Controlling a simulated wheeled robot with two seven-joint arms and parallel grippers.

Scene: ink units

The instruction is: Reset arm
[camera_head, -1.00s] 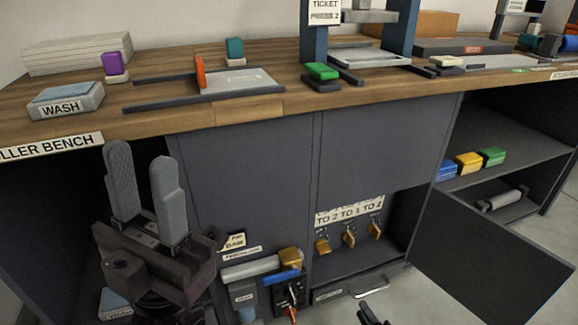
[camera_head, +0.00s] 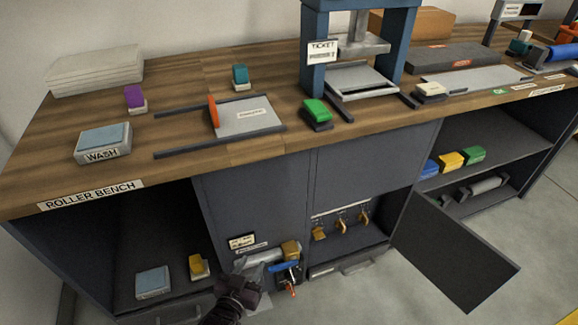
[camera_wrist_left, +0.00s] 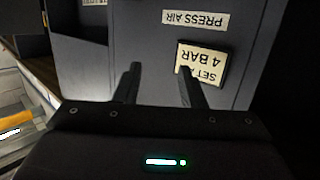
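My left gripper (camera_head: 256,280) is low in front of the grey cabinet in the head view, near the blue-handled fittings. In the left wrist view its two dark fingers (camera_wrist_left: 160,82) stand apart with nothing between them. Beyond them is the dark panel (camera_wrist_left: 140,60) with the upside-down "SET 4 BAR" sign (camera_wrist_left: 202,62) and "PRESS AIR" label (camera_wrist_left: 196,20). My right gripper is not in view.
The bench (camera_head: 70,120) carries a wash box (camera_head: 104,145), a grey plate (camera_head: 248,118), a green-topped block (camera_head: 317,113) and a blue press (camera_head: 314,75). An open cabinet door (camera_head: 452,250) juts out at right. Hanging brass tags (camera_head: 341,226) are inside the cabinet.

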